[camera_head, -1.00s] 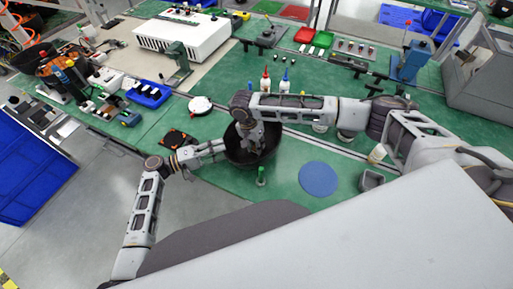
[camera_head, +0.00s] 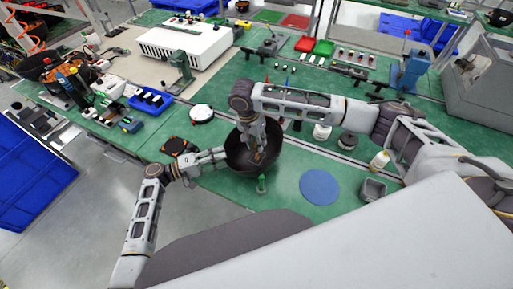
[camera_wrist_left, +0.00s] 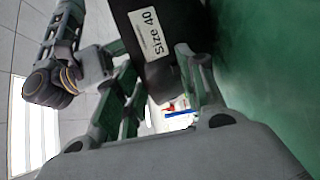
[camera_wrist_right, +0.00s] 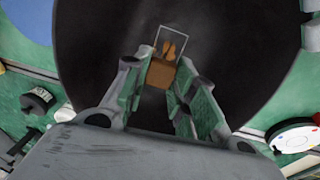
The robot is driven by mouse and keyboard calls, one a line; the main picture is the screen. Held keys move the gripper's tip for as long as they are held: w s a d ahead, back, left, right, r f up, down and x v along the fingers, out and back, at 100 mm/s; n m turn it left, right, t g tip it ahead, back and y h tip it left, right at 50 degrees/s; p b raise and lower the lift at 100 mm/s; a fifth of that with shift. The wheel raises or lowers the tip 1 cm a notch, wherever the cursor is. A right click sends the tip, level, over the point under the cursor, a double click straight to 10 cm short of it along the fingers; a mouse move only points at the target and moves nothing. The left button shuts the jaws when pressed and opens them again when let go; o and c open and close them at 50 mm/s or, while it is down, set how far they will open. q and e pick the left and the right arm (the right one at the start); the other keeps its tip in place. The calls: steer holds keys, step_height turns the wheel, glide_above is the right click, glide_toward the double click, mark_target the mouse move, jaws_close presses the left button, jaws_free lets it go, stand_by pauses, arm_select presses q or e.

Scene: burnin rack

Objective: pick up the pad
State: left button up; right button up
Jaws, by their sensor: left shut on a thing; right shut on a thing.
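A black bowl-like container (camera_head: 240,160) stands at the table's near edge. A "Size 40" label (camera_wrist_left: 150,30) is on a black surface in the left wrist view, apparently its outside. My left gripper (camera_head: 226,152) is at the container's left side, shut on its wall. My right gripper (camera_head: 257,160) reaches down into the container from above. In the right wrist view it is shut on a small brown block (camera_wrist_right: 161,74), apparently the pad, with the dark interior behind it. A thin pale rectangular outline rises beside the block. The pad's underside is hidden.
A blue disc (camera_head: 320,187) and a small grey tray (camera_head: 373,189) lie right of the container. A white round device (camera_head: 201,113) and black-orange square (camera_head: 176,146) lie left.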

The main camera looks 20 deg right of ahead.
steer(key=shift+r, duration=1.45)
arm_select(q)
steer(key=o, duration=1.2)
steer(key=shift+a, duration=0.15)
steer(key=shift+a, duration=5.9)
